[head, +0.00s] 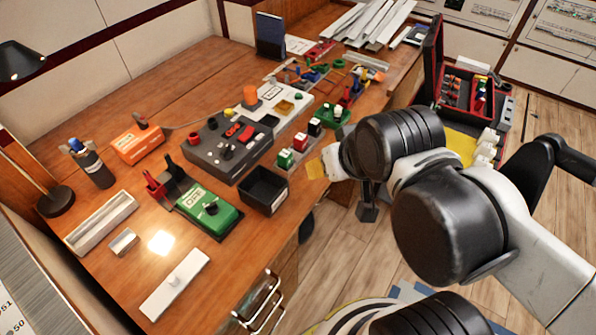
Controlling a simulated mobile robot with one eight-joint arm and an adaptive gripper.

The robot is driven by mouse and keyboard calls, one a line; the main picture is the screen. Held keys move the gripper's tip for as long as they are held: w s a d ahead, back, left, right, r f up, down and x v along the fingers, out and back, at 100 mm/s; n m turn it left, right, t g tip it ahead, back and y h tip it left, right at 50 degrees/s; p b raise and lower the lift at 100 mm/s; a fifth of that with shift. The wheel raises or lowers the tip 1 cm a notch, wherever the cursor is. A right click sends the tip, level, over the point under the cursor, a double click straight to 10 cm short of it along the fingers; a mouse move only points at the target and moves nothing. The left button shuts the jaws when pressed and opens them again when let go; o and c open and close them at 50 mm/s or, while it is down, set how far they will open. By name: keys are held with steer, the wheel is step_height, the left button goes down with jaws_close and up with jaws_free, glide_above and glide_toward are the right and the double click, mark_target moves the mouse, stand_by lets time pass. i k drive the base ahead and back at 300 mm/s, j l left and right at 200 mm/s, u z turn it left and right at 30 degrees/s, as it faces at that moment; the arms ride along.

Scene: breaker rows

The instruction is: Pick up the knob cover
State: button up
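A flat white rectangular plate with a small raised knob in its middle, which looks like the knob cover (175,284), lies on the wooden table at the lower left, near the front edge. Nothing touches it from above. My arm comes in from the right, and its end, my gripper (334,162), appears at the table's front edge beside the small breakers, well to the right of the cover. My own arm links hide much of the gripper, so I cannot tell whether its fingers are open or shut.
A long white open box (101,222) and a small white box (123,242) stand behind the cover. A green device (208,209) and a black bin (263,190) stand between the cover and my gripper. A drawer handle (262,305) sticks out below the table edge.

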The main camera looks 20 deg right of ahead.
mark_target(176, 283)
steer(key=j+u, duration=0.1)
steer(key=u, duration=0.3)
steer(key=k+j+u, duration=0.1)
steer(key=u, duration=0.35)
steer(key=j+u, duration=0.2)
steer(key=u, duration=0.2)
steer(key=k+z, duration=0.35)
steer(key=k+l+z, duration=0.15)
steer(key=z, duration=0.2)
steer(key=k+l+z, duration=0.2)
steer(key=k+z, duration=0.15)
steer(key=k, duration=0.05)
